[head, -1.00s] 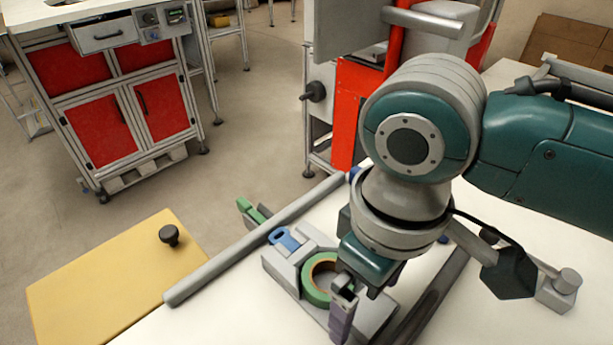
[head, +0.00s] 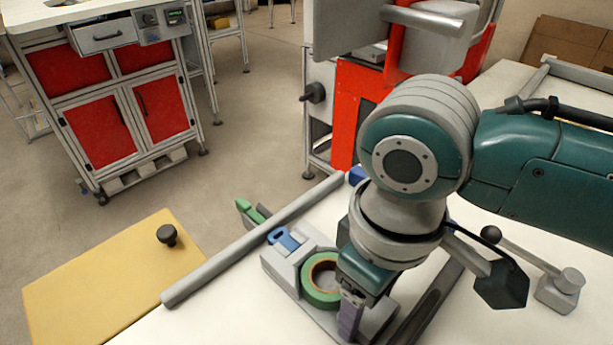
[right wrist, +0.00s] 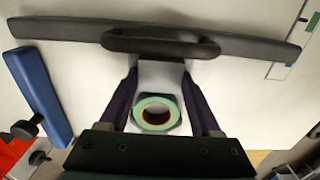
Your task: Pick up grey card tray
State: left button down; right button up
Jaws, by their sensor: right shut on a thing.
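The grey card tray (head: 280,268) rests on the white table in the head view, partly hidden by my right arm. A green tape reel (head: 310,292) lies in its round recess, and a blue piece (head: 284,238) sits at its far left corner. My right gripper (head: 352,312) points down over the tray's right part and is shut on the tray. In the right wrist view, the dark fingers (right wrist: 160,76) stand on either side of the grey tray (right wrist: 160,72), with the reel (right wrist: 156,114) between them. My left gripper is not in view.
A grey rail (head: 250,242) runs along the table's left edge, with a yellow panel (head: 105,275) and black knob beyond it. A dark bar (head: 430,305) lies right of the tray. A grey lever fixture (head: 558,290) stands further right.

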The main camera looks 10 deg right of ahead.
jog(key=c, duration=0.4)
grip_shut()
jog(key=shift+r, duration=0.15)
